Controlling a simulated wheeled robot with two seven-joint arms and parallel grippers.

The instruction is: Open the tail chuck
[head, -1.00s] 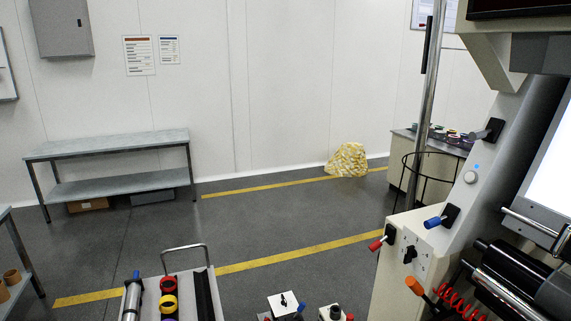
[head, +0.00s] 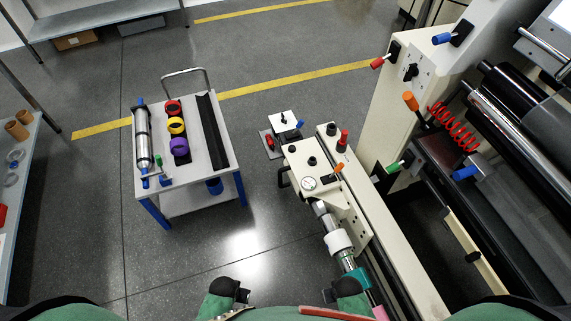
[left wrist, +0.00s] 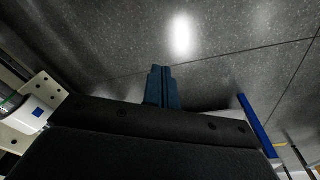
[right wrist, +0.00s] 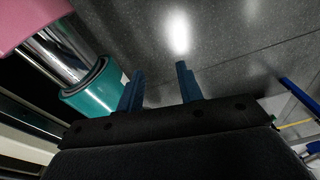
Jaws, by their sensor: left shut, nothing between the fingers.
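The tailstock unit (head: 314,178) is a cream block with a round gauge, a small orange-handled lever (head: 338,168) and a red-topped post. The grey metal tail chuck (head: 321,209) appears at its front, on the end of a shaft carrying a white collar (head: 338,241) and a teal sleeve. I cannot tell whether the chuck is open or shut. My left gripper (left wrist: 160,88) is shut and empty above the floor, with cream machine parts at the left of its view. My right gripper (right wrist: 158,85) is open and empty, apart from the teal sleeve (right wrist: 92,93) beside it.
A white cart (head: 191,186) with blue legs holds a silver shaft, coloured rings and a black channel. The machine frame (head: 390,230) with rollers fills the right. A shelf stands at the left edge.

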